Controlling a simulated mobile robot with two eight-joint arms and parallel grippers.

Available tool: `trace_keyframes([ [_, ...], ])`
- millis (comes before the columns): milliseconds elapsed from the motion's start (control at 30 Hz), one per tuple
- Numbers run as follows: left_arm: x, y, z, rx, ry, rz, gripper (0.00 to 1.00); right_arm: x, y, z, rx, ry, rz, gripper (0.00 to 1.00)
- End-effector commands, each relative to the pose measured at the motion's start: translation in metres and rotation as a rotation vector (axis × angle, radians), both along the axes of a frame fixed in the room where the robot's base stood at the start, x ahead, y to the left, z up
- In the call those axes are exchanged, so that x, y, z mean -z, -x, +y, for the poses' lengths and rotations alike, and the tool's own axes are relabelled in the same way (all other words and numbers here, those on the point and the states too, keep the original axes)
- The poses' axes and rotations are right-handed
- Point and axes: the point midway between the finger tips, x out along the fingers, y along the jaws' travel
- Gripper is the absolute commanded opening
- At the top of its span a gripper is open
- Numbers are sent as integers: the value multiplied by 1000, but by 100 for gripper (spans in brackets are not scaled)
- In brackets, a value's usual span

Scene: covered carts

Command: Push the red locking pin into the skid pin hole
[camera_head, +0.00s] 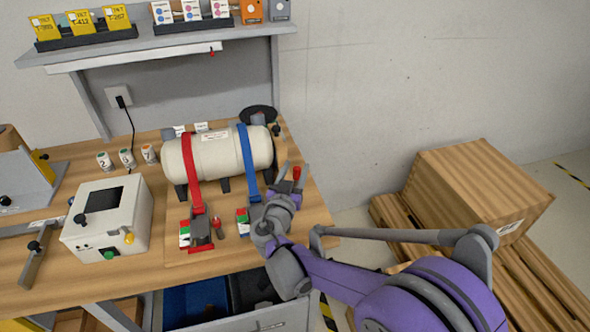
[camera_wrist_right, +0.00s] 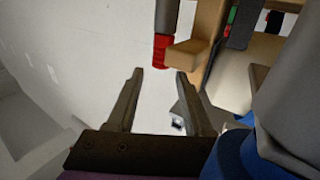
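A small red piece, apparently the locking pin (camera_head: 297,172), shows at my right gripper's fingertips, at the right end of the tank's skid. In the right wrist view the red pin (camera_wrist_right: 162,52) has a dark grey part beside it and lies just beyond the fingertips, roughly in line with the gap. My right gripper (camera_head: 291,175) is open; its two fingers stand apart with nothing between them in the right wrist view (camera_wrist_right: 158,85). A light wooden block (camera_wrist_right: 187,54) is beside the pin. The skid pin hole cannot be made out. My left gripper is not in view.
A cream tank (camera_head: 215,158) with a red strap (camera_head: 191,170) and a blue strap (camera_head: 247,160) stands on the wooden bench (camera_head: 160,245). A control box (camera_head: 105,215) is at left. A carton (camera_head: 470,190) on a pallet stands right of the bench.

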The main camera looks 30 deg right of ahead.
Motion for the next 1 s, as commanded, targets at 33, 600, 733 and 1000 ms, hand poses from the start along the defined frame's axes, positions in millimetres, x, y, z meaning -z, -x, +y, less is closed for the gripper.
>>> trace_keyframes([
  [33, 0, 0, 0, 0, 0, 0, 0, 0, 0, 0, 0, 0, 0, 61],
  [600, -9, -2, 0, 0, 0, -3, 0, -40, 0, 0, 0, -1, -1, 61],
  [733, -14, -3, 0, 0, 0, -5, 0, -66, 0, 0, 0, 0, -1, 61],
  [1000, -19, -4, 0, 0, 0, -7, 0, -98, 0, 0, 0, 0, 0, 61],
])
